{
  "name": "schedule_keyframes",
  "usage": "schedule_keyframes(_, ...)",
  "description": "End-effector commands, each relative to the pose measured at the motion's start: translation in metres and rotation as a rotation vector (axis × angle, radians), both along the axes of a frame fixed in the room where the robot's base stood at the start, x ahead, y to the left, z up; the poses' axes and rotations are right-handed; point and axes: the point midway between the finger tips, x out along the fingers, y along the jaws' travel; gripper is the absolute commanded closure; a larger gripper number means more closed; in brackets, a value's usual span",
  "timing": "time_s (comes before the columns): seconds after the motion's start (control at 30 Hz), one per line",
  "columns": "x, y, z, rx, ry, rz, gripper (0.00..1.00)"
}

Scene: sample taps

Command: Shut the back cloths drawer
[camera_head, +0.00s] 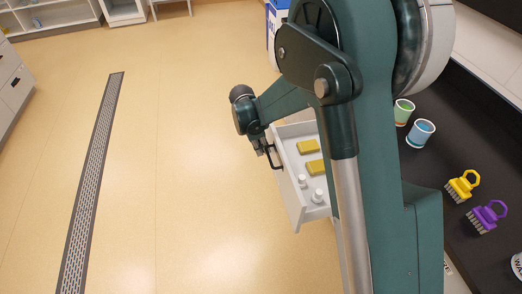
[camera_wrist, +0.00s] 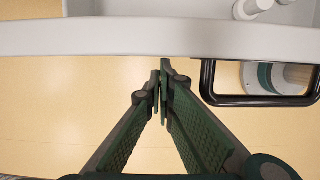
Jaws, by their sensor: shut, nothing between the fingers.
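A white drawer (camera_head: 291,192) stands pulled open in the head view, partly hidden behind my arm. It holds yellow folded pieces (camera_head: 308,147) and small white knobbed items (camera_head: 317,196). Its black bar handle (camera_head: 277,158) is on the front panel. My gripper (camera_head: 267,151) is at the outer side of the front panel, close to the handle. In the wrist view, the gripper's fingertips (camera_wrist: 161,73) are together and empty, just outside the drawer front (camera_wrist: 150,38) and left of the handle (camera_wrist: 207,85). I cannot tell whether they touch the panel.
A dark counter (camera_head: 440,160) on the right holds two cups (camera_head: 420,133), a yellow brush (camera_head: 462,186) and a purple brush (camera_head: 486,216). The floor left of the drawer is open, with a long drain grate (camera_head: 92,180). White cabinets (camera_head: 12,85) stand at the far left.

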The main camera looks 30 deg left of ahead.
Motion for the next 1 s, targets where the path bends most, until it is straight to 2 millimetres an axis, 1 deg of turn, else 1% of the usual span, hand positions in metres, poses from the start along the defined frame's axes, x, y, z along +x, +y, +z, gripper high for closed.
schedule_keyframes(0.27,0.002,-0.002,0.0,0.0,0.0,0.0,1.0)
schedule_keyframes(0.47,0.013,-0.013,0.0,0.0,0.0,-0.002,1.0)
schedule_keyframes(0.67,0.038,-0.039,0.0,0.0,0.0,-0.004,1.0)
schedule_keyframes(0.87,0.074,-0.075,0.0,0.001,-0.001,-0.005,1.0)
schedule_keyframes(1.0,0.102,-0.103,0.0,0.0,0.0,-0.005,1.0)
